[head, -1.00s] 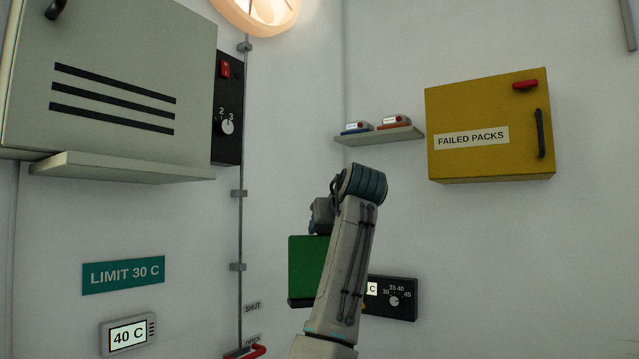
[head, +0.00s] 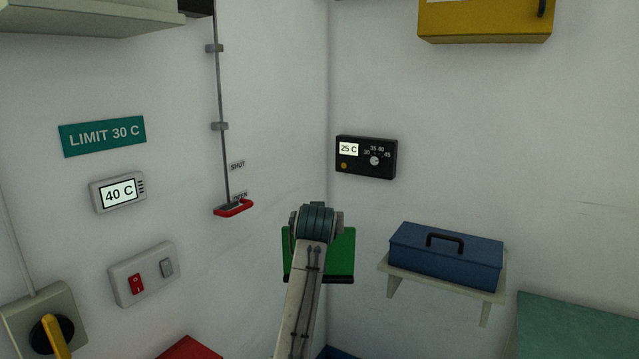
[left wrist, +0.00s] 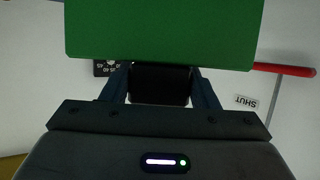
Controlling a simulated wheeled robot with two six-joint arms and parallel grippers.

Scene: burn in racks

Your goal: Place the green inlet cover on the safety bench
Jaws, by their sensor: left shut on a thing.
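The green inlet cover (head: 343,253) is a flat green panel with a dark lower edge, held in the air in front of the wall corner. In the left wrist view it fills the top middle (left wrist: 160,35). My left gripper (left wrist: 160,85) is shut on a dark part at the cover's near edge. In the head view my own arm hides the fingers and part of the cover. A flat teal-green surface (head: 575,328) shows at the lower right; I cannot tell whether it is the safety bench. My right gripper is not in view.
A blue toolbox (head: 445,255) sits on a wall shelf (head: 440,286) right of the cover. A dial panel (head: 366,157) is on the wall above. A red handle (head: 234,208) ends a vertical rod at left. A red object (head: 190,348) shows at the bottom edge.

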